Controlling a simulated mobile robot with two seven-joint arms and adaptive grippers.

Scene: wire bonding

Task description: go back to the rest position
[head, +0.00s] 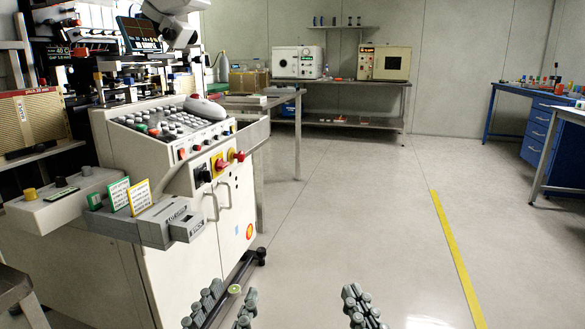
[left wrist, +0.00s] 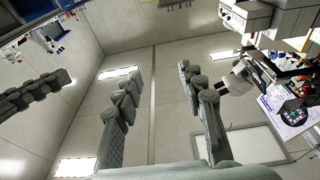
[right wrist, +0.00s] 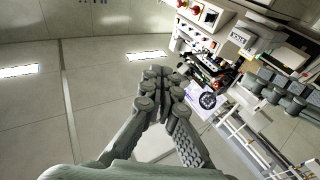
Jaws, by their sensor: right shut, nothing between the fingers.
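My left gripper (head: 231,291) shows at the bottom of the head view, over the floor in front of the machine. Its two fingers stand apart, and in the left wrist view (left wrist: 155,80) there is a clear gap with nothing held. My right gripper (head: 354,292) is at the bottom of the head view, to the right of the left one. In the right wrist view its fingers (right wrist: 160,80) meet at the tips with nothing between them. The two grippers are apart. My arms behind them are out of the head view.
A white machine cabinet (head: 225,258) with a button console (head: 165,128) stands on the left. A bench (head: 352,82) with instruments stands at the back, and a blue drawer bench (head: 538,130) at the right. Open grey floor (head: 365,200) with a yellow line (head: 450,245) lies between.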

